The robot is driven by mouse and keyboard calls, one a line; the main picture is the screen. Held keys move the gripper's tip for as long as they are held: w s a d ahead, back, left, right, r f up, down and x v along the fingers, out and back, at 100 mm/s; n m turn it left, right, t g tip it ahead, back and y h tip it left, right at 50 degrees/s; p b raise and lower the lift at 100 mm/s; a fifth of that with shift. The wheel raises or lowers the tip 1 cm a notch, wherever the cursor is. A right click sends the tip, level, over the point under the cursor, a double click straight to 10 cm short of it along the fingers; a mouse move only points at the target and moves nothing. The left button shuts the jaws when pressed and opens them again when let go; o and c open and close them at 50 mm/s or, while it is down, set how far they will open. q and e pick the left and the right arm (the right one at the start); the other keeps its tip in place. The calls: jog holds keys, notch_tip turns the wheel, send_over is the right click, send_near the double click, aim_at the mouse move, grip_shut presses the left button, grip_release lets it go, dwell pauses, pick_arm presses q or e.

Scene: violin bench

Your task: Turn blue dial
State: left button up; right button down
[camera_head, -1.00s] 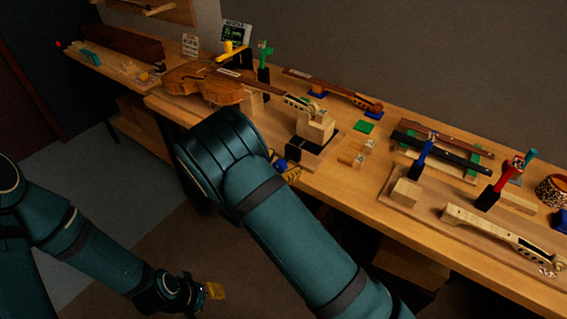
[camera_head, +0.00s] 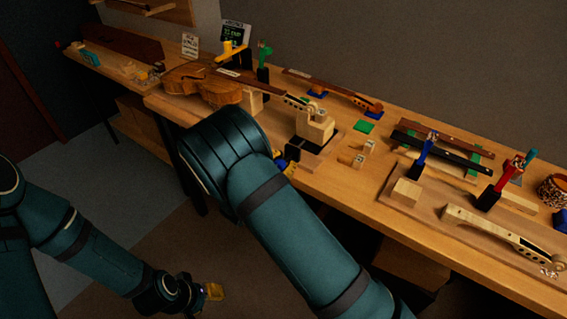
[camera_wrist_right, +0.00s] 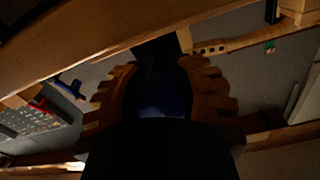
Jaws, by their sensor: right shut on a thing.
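The blue dial (camera_wrist_right: 162,98) shows as a dark blue round face in the right wrist view, in deep shadow. My right gripper (camera_wrist_right: 160,85) is shut on it, with one toothed orange-brown finger on each side. In the head view, my right gripper (camera_head: 288,168) is mostly hidden behind my right arm, at the front edge of the bench; a little yellow and blue shows there. Any mark on the dial is too dark to read. My left gripper (camera_head: 212,291) hangs low over the floor, away from the bench; its opening is too small to tell.
A violin body (camera_head: 203,84) lies on the bench (camera_head: 335,185) at the back left. A wooden block on a black stand (camera_head: 316,127) is just beyond my right gripper. Coloured clamps and a violin neck (camera_head: 500,232) are on the right. A small screen (camera_head: 235,33) stands behind.

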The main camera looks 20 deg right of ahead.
jog(key=shift+s+a+f+m+b, duration=0.1)
jog(key=shift+a+f+m+b, duration=0.15)
jog(key=shift+m+b, duration=0.45)
jog(key=shift+c, duration=2.4)
grip_release()
jog(key=shift+r, duration=0.1)
jog(key=shift+d, duration=0.1)
jog(key=v, duration=1.2)
